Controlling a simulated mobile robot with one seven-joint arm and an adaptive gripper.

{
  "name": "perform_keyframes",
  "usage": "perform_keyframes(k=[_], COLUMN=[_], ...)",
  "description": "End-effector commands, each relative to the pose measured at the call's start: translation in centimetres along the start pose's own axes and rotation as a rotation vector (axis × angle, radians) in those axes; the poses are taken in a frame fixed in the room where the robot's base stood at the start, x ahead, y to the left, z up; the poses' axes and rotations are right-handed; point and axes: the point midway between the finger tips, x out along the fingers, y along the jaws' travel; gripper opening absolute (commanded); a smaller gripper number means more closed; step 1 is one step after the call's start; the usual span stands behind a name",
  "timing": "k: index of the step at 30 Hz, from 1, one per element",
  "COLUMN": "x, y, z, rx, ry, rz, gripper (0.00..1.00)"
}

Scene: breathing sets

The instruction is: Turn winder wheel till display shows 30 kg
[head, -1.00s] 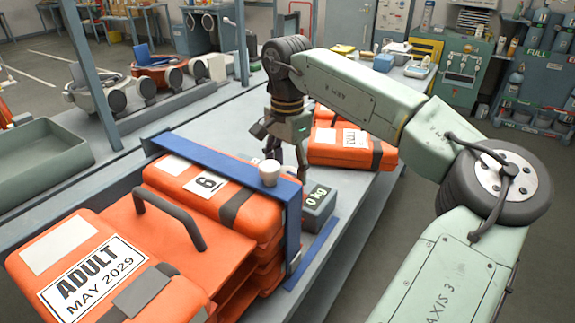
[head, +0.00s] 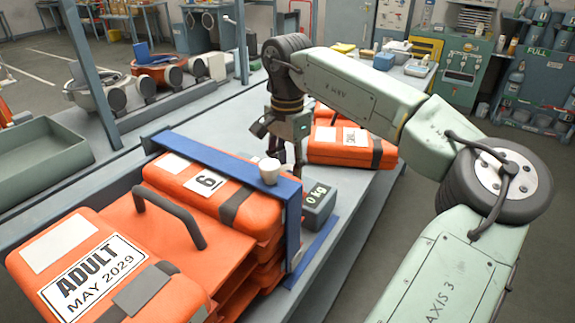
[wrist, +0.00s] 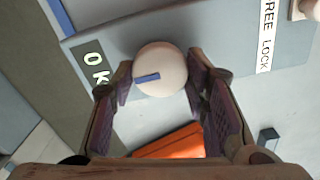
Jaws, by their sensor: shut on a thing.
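A round cream knob with a blue mark, which looks like the winder wheel (wrist: 168,60), sits between my fingers in the wrist view. My gripper (wrist: 160,85) is shut on it, with a finger pad at each side.
Another orange case (head: 345,148) lies behind my gripper. A FREE LOCK label (wrist: 266,38) is near the wheel.

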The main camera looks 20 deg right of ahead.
Motion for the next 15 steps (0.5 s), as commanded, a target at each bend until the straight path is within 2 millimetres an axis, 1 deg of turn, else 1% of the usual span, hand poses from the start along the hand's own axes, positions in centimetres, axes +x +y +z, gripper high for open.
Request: perform_keyframes(k=[8,15], x=[0.00,0.03], y=[-0.01,0.02], z=[-0.03,-0.08], rx=[0.050,0.202], ry=[0.001,0.001], rz=[-0.001,0.000], gripper=[0.14,0.14])
